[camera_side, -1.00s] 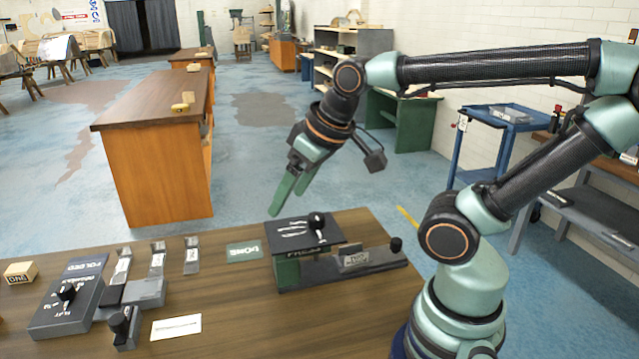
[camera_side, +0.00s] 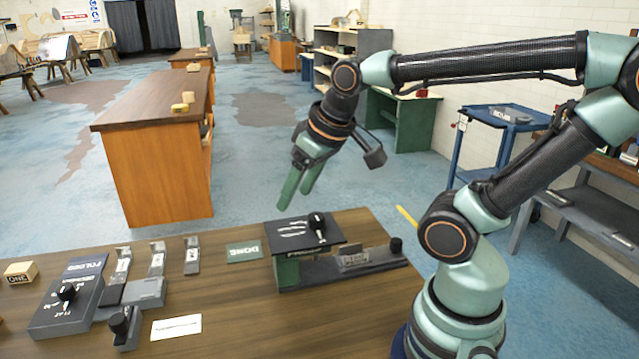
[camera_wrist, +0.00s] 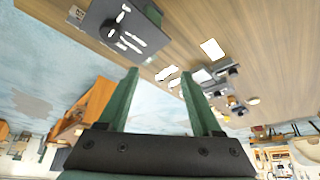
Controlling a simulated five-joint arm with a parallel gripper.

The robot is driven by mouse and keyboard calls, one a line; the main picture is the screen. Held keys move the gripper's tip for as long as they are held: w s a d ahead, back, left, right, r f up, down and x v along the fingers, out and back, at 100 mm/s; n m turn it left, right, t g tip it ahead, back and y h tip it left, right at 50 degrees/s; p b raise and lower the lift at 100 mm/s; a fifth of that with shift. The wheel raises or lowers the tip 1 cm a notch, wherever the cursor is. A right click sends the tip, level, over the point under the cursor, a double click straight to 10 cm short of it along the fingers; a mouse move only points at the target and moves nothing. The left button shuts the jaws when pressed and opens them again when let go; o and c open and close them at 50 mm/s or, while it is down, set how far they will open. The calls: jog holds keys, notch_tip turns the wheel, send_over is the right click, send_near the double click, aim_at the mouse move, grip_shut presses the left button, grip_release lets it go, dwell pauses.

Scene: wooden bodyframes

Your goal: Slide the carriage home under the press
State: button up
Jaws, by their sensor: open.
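The press (camera_side: 285,232) is a dark plate on green supports near the table's back edge, with a black-knobbed lever on top. Its dark plate also shows at the top of the wrist view (camera_wrist: 100,22). The carriage (camera_side: 355,259) appears as a grey labelled block on the dark base to the right of the press plate. A black knob (camera_side: 395,245) stands at the base's right end. Whether any of the carriage is under the plate is hidden. My gripper (camera_side: 294,198) is open and empty, above the press and touching nothing. Its green fingers also show apart in the wrist view (camera_wrist: 159,74).
On the left of the table are a dark panel labelled FOLDER (camera_side: 70,300), several grey fixtures, a wooden block marked ONE (camera_side: 20,272) and a white card (camera_side: 176,327). A green DONE plate (camera_side: 244,251) lies left of the press. The table's front middle is bare.

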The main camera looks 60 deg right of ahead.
jog(key=s+d+f+m+g+h, duration=0.1)
jog(key=s+d+f+m+g, duration=0.15)
jog(key=d, duration=0.45)
jog(key=s+d+f+m+g, duration=0.1)
jog(key=d+f+m, duration=0.15)
jog(key=d, duration=0.45)
jog(key=m+g+y, duration=0.1)
jog(key=m+g, duration=0.1)
jog(key=m, duration=0.4)
send_near(397, 241)
jog(key=f, duration=0.9)
jog(key=shift+s+d+f, duration=0.1)
jog(key=shift+d+f, duration=0.05)
jog(key=shift+d, duration=0.05)
grip_shut()
